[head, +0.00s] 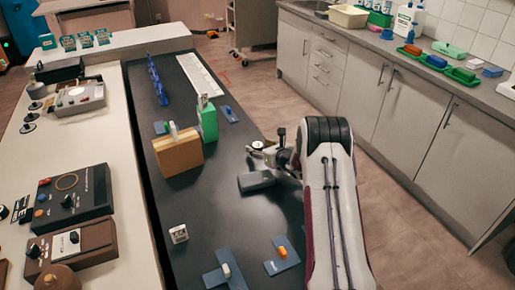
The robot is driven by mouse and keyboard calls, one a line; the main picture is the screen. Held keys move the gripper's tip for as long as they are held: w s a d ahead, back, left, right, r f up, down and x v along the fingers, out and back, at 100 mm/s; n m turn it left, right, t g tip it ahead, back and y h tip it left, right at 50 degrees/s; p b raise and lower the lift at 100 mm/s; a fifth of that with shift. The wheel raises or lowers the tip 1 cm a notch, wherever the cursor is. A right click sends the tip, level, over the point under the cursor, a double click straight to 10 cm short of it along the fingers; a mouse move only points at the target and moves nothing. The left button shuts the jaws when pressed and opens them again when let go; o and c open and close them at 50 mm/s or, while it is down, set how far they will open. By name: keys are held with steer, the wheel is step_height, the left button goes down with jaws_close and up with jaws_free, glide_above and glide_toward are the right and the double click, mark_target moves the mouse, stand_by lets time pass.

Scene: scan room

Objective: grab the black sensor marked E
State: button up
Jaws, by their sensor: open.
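No marking E can be read at this size. A dark grey flat block (256,181) lies on the black table, just below my gripper in the picture; I cannot tell whether it is the sensor marked E. My gripper (257,149) is open at the end of my arm, near the table's right edge. No object shows between its fingers. It appears above and behind the dark block, and I cannot tell its height over the table. My arm hides part of the table's right side.
On the black table (205,205) stand a wooden block (178,155), a green block (208,123), a small white cube (179,234) and blue pieces (283,259). A cream bench (128,215) with brown and dark devices (72,196) runs along the left. Grey cabinets (372,92) stand right.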

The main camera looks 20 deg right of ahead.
steer(key=shift+x, duration=1.2)
steer(key=c, duration=1.3)
